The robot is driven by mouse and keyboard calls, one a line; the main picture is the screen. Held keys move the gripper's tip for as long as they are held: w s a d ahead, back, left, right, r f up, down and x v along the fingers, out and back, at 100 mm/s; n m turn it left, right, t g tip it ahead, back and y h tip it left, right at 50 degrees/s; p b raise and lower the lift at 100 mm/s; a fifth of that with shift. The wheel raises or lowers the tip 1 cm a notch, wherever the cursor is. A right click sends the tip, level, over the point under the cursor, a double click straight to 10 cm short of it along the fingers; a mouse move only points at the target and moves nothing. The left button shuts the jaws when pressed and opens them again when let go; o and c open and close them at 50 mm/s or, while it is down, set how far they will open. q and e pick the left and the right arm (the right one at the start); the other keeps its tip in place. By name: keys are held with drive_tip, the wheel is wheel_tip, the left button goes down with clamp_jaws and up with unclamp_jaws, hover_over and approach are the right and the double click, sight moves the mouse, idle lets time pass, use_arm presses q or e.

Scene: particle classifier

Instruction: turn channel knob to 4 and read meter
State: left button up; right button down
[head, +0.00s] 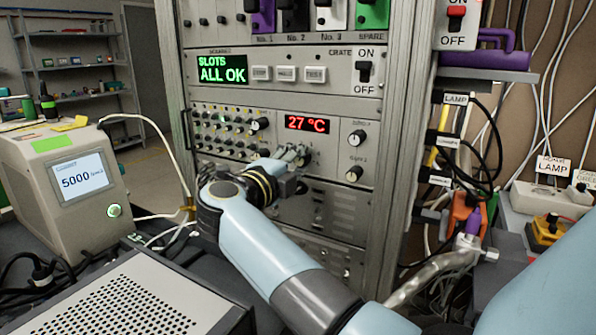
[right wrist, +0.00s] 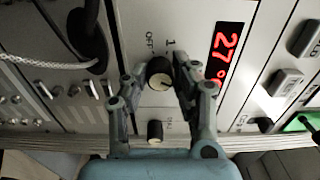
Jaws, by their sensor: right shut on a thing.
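The channel knob (right wrist: 160,80), dark with a pale face, sits on the grey panel between the fingers of my right gripper (head: 294,155). The right gripper (right wrist: 159,76) is shut on it. "OFF" and "1" are printed beside the knob; its pointer setting is too small to read surely. A red meter display (head: 307,124) reads "27 °C" just above the gripper in the head view. Part of it also shows in the right wrist view (right wrist: 226,52). In the head view my gripper largely hides the knob. My left gripper is out of view.
A smaller knob (right wrist: 155,131) is beside the gripped one. More knobs (head: 356,137) are right of the display. A green screen (head: 222,70) reads "SLOTS ALL OK". A beige box (head: 90,213) showing 5000 stands left, with a white cable running to the rack. Cables hang right of the rack.

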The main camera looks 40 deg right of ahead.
sight(306, 108)
drive_tip(key=m+b, duration=0.4)
drive_tip(key=m, duration=0.1)
drive_tip(key=shift+f, duration=0.35)
drive_tip(key=shift+r+m+b, duration=0.15)
drive_tip(key=shift+m+b, duration=1.25)
drive_tip(key=shift+m, duration=0.3)
drive_tip(key=c, duration=1.1)
unclamp_jaws()
drive_tip(key=shift+r, duration=0.1)
drive_tip(key=shift+o, duration=0.2)
drive_tip(key=shift+r, duration=0.1)
wheel_tip(306, 108, up, 10)
drive_tip(key=shift+f, duration=0.1)
